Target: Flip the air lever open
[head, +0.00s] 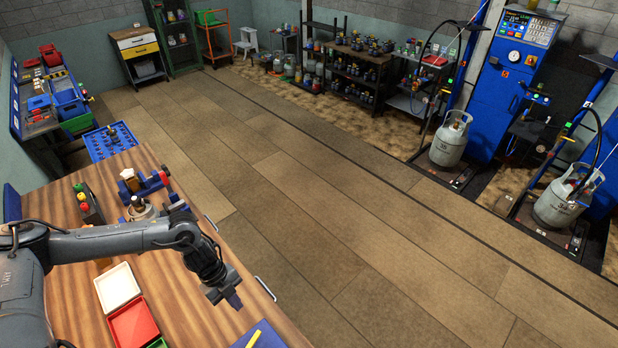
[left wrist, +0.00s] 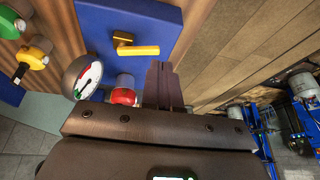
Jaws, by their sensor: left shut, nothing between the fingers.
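The air lever (left wrist: 138,49) is a yellow handle on a brass-coloured pivot, mounted on a blue plate (left wrist: 105,20) in the left wrist view. The handle points to the right there. In the head view the yellow lever (head: 254,338) and blue plate (head: 268,340) show only partly, at the bottom edge. My left gripper (head: 235,301) is over the right part of the wooden bench, up and to the left of the lever in that view. Its fingers (left wrist: 163,85) are shut and empty, apart from the lever. My right gripper is not in view.
The wooden bench (head: 185,300) carries white and red trays (head: 133,328) and a blue clamp-like tool (head: 148,186). In the left wrist view a round gauge (left wrist: 88,79) and a red knob (left wrist: 124,94) sit close to the fingers. Open floor lies right of the bench.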

